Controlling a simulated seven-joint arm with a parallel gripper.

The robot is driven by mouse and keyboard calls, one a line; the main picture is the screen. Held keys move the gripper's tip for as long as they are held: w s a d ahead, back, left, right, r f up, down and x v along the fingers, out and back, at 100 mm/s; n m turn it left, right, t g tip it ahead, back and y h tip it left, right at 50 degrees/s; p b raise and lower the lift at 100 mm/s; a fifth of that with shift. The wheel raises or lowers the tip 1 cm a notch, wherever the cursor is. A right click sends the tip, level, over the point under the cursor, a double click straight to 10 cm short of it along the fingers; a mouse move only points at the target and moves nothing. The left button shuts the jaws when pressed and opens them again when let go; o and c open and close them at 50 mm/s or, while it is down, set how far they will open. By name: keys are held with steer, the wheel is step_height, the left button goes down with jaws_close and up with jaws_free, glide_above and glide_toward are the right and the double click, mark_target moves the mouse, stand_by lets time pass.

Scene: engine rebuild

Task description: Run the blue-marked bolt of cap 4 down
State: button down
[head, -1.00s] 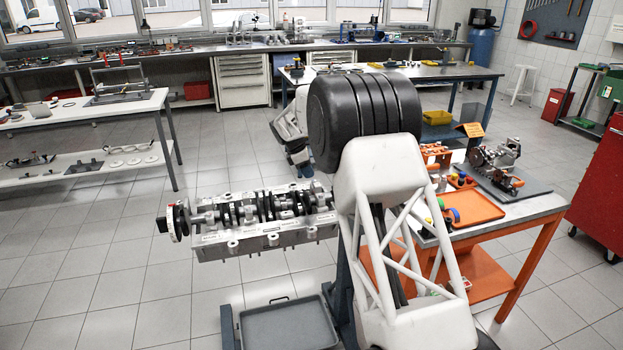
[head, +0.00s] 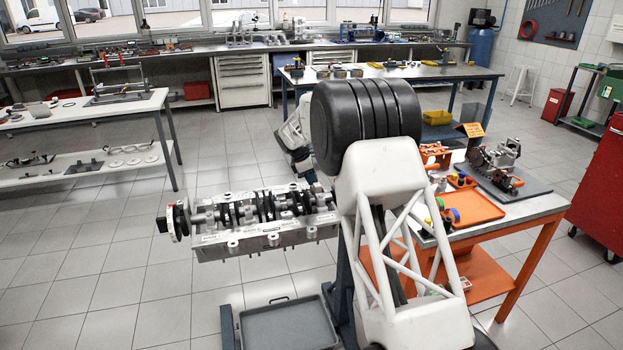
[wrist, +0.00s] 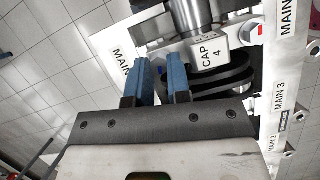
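Cap 4 (wrist: 212,52) is a pale metal block with its name printed on it, on the engine block (wrist: 285,75) in the wrist view. In the head view the engine block (head: 262,240) is on a stand, and my arm hides the fingertips and cap 4.
The crankshaft (head: 250,208) lies along the block, close to my gripper. A grey drip tray (head: 290,328) is below. An orange-legged bench (head: 545,207) with an orange tray (head: 470,207) stands to the right. The floor left of the block is clear.

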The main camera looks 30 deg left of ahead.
steer(key=shift+m, duration=0.5)
